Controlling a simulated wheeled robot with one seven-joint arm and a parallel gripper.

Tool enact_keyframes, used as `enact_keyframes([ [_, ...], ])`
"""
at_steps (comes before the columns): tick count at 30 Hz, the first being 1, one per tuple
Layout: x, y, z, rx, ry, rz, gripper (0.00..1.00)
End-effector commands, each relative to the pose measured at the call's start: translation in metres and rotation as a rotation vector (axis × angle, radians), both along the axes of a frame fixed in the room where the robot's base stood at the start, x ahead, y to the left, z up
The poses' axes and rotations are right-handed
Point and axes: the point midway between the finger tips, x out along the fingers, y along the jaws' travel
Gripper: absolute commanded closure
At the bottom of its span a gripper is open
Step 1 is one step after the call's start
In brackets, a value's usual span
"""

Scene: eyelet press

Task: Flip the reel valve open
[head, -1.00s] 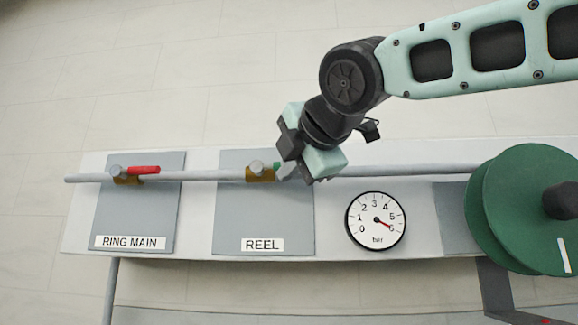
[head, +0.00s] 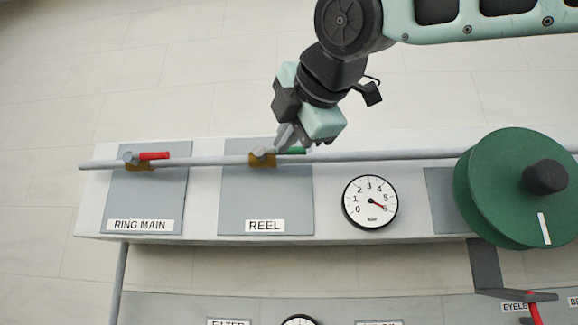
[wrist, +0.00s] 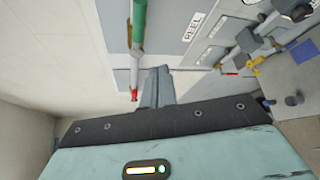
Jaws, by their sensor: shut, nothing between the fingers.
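The reel valve has a brass body (head: 262,159) on the pipe above the REEL label. Its green lever (head: 291,150) points right, lying along the pipe, partly hidden behind my fingers. My gripper (head: 281,143) is shut and empty, fingertips at the lever's near end beside the valve's grey hub; I cannot tell if they touch it. In the wrist view the shut fingers (wrist: 157,87) are at the centre, and a green bar (wrist: 138,20), seemingly the lever, lies over the pipe above them.
The ring main valve with its red lever (head: 154,156) sits to the left on the same pipe (head: 215,161). A pressure gauge (head: 370,202) and a green reel (head: 500,190) are to the right. A lower panel (head: 180,308) runs along the front.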

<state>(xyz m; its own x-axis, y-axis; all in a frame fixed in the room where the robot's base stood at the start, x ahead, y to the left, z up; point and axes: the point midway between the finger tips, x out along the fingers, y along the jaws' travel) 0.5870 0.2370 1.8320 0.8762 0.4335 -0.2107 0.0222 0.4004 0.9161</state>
Motion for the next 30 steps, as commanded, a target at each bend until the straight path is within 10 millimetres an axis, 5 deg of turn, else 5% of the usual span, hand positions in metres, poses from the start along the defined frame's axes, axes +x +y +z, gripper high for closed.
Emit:
enact_keyframes([
  [9, -0.028, 0.002, 0.015, 0.0, 0.001, 0.001, 1.0],
  [30, -0.027, 0.003, 0.007, 0.001, 0.019, -0.001, 1.0],
])
